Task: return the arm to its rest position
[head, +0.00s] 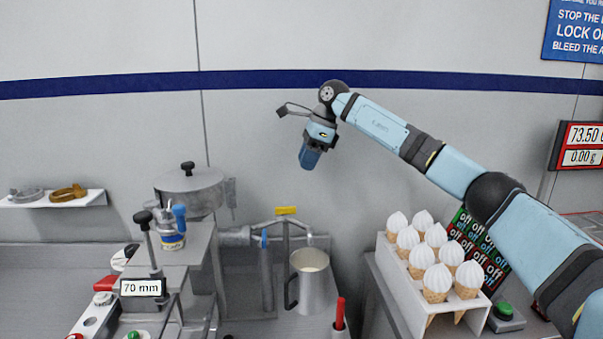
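My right arm comes in from the right edge, light blue with dark joints. It reaches out to the left, high in front of the grey wall. Its gripper (310,156) points down with a slight tilt, in the air above the metal jug. The gripper end shows as a short blue piece. I cannot tell whether it is open or shut, or whether the blue piece is held. My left arm and gripper are not in view.
A metal jug (312,290) stands below a yellow-handled valve (286,210). A white rack (482,319) holds several white-topped cones at the right. A machine with a hopper (188,190) and a "70 mm" display (141,287) stands left. A red-handled tool (340,314) stands in front.

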